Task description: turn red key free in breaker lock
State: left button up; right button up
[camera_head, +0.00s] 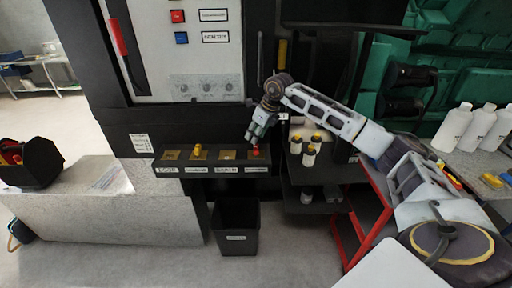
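The red key (255,152) sits at the rightmost position of a dark lock strip (213,178) on the front of the machine. It looks seated in a lock there; its exact turn angle is too small to read. My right gripper (254,141) reaches in from the right and points down, with its fingertips just above or at the red key. Whether the fingers touch or grip the key cannot be told. A yellow key (197,149) stands at another position to the left on the strip. My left gripper is not in view.
A black bin (236,228) stands on the floor below the strip. A dark shelf (305,206) with several yellow-capped bottles and a red-framed cart (347,232) are to the right. A grey block (110,218) fills the left. White bottles (453,128) stand at far right.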

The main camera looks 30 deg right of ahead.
aim_at(256, 146)
jog(key=shift+m+h, duration=0.6)
jog(key=shift+m, duration=0.8)
jog(key=shift+m+h, duration=0.5)
jog(key=shift+m, duration=0.9)
jog(key=shift+s+a+f+m+h+b, duration=0.2)
jog(key=shift+s+m+h+b, duration=0.1)
jog(key=shift+m, duration=0.5)
jog(key=shift+s+a+f+m+h+b, duration=0.15)
jog(key=shift+s+m+h+b, duration=0.15)
jog(key=shift+m, duration=0.5)
jog(key=shift+s+a+f+m+h, duration=0.1)
jog(key=shift+s+m+h, duration=0.1)
jog(key=shift+m, duration=0.3)
jog(key=shift+s+a+m+h, duration=0.1)
jog(key=shift+m+h, duration=0.1)
jog(key=shift+m, duration=0.3)
jog(key=shift+f+m, duration=0.15)
jog(key=shift+m, duration=0.15)
jog(key=b+x, duration=0.2)
jog(key=shift+f, duration=0.3)
jog(key=shift+b+x, duration=0.65)
jog(key=shift+x, duration=0.3)
jog(key=shift+w+d+f, duration=0.2)
jog(key=shift+f, duration=0.05)
jog(key=c, duration=0.8)
grip_shut()
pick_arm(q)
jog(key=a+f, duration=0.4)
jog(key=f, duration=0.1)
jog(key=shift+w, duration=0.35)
